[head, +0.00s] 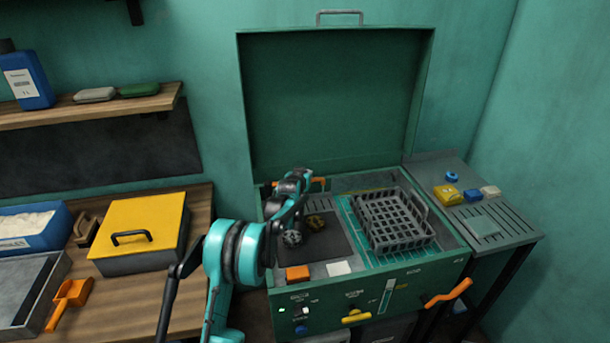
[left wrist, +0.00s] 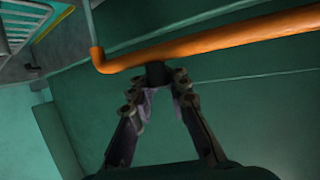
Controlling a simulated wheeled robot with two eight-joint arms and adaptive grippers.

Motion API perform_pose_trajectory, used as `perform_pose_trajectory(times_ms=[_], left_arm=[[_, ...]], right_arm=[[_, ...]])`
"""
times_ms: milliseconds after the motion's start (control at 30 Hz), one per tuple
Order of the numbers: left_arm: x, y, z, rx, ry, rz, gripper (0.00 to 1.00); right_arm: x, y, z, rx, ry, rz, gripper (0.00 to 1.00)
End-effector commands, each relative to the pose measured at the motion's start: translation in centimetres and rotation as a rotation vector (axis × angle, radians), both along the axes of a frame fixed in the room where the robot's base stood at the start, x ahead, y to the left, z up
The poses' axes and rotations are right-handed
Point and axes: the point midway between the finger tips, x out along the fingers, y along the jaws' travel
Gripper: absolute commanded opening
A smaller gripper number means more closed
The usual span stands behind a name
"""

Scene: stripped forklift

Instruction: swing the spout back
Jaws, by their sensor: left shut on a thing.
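The spout (left wrist: 215,42) is an orange pipe across the top of the left wrist view, with its bent-down end at the left. In the head view a short orange piece of the spout (head: 317,181) shows at the back left of the open green washing cabinet, beside my gripper. My left gripper (left wrist: 158,85) is shut on a short dark grip at the spout's underside. In the head view my left gripper (head: 302,174) reaches to the cabinet's back left, and my arm hides most of the spout. My right gripper is not in view.
The cabinet's lid (head: 335,100) stands open behind. A grey basket (head: 392,222) sits in the basin's right part. Dark parts (head: 316,222) lie on a dark mat. An orange lever (head: 447,293) sticks out at the front right. A yellow-lidded box (head: 140,225) stands on the left bench.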

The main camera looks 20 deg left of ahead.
Motion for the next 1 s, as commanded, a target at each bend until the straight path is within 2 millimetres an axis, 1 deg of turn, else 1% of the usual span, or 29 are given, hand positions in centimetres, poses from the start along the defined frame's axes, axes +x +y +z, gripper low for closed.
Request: perform_pose_trajectory(times_ms=[33,67,100,133,167,433,567,667,1000], left_arm=[[-0.1,0.6,0.0,0.002,0.000,0.006,0.00],[-0.1,0.6,0.0,0.003,0.000,0.006,0.00],[-0.1,0.6,0.0,0.002,0.000,0.006,0.24],[-0.1,0.6,0.0,0.002,0.000,0.006,0.32],[-0.1,0.5,0.0,0.002,0.000,0.006,0.36],[-0.1,0.3,0.0,0.002,0.000,0.002,0.36],[-0.7,0.2,0.3,0.002,0.000,0.002,0.36],[-2.0,0.1,0.8,0.002,0.000,0.002,0.36],[-8.5,-0.4,3.5,0.002,0.001,0.005,0.36]], right_arm=[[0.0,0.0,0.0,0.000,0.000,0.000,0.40],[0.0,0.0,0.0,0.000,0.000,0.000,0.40],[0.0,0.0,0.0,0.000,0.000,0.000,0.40],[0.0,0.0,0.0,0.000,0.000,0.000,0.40],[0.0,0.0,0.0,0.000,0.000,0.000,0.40],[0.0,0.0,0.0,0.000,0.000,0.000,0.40],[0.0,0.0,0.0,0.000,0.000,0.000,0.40],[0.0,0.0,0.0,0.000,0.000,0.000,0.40],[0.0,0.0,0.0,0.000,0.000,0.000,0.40]])
